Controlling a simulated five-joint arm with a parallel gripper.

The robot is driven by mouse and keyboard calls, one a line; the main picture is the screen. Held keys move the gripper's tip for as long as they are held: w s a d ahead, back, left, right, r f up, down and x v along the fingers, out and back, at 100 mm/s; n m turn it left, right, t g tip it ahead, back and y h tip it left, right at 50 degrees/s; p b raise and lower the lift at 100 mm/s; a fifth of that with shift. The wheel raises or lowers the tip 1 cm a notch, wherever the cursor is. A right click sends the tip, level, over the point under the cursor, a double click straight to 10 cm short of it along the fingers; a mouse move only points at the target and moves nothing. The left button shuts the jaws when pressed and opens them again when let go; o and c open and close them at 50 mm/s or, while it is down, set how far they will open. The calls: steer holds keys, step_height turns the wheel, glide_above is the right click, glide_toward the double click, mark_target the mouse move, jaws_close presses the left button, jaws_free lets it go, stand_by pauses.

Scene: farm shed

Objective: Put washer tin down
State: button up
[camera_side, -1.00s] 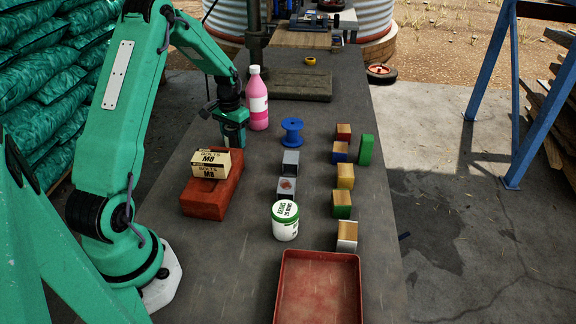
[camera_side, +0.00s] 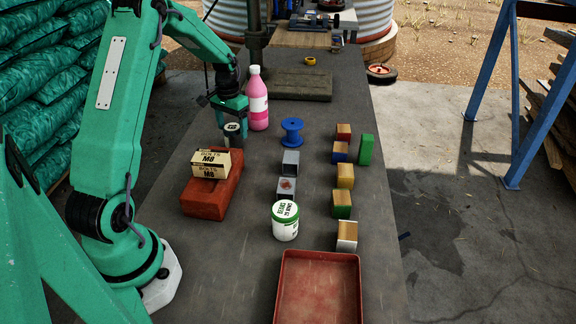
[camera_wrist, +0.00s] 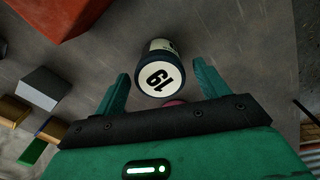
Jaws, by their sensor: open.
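The washer tin (camera_side: 233,134), a small dark and white tin, stands upright on the bench behind the red brick and left of the pink bottle. In the wrist view its pale round lid (camera_wrist: 159,79) with a black number faces me. My gripper (camera_side: 233,117) is just above the tin in the side view. In the wrist view its two fingers (camera_wrist: 163,84) are apart, one on each side of the lid, and no contact shows. The tin's lower part is partly hidden in the side view.
The pink bottle (camera_side: 258,100) is close on the right.

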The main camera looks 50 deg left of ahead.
mark_target(232, 127)
step_height(232, 127, up, 8)
steer(key=shift+r, duration=0.15)
stand_by(0.6)
steer(key=shift+d+r, duration=0.35)
steer(key=shift+d, duration=0.05)
steer(key=s+d+r+m+t, duration=0.1)
steer(key=s+d+r, duration=0.25)
steer(key=d, duration=0.35)
steer(key=s+d+r+m+t, duration=0.1)
steer(key=s+d+r+t, duration=0.15)
steer(key=d+r, duration=0.4)
steer(key=s+d+r+m, duration=0.1)
steer(key=s+d+r, duration=0.25)
steer(key=d, duration=0.55)
steer(key=s+d+f+t, duration=0.2)
steer(key=s+d, duration=0.3)
steer(key=s, duration=0.3)
steer(key=shift+s+d+f+m, duration=0.15)
steer(key=shift+s+m, duration=0.15)
steer(key=shift+s, duration=0.1)
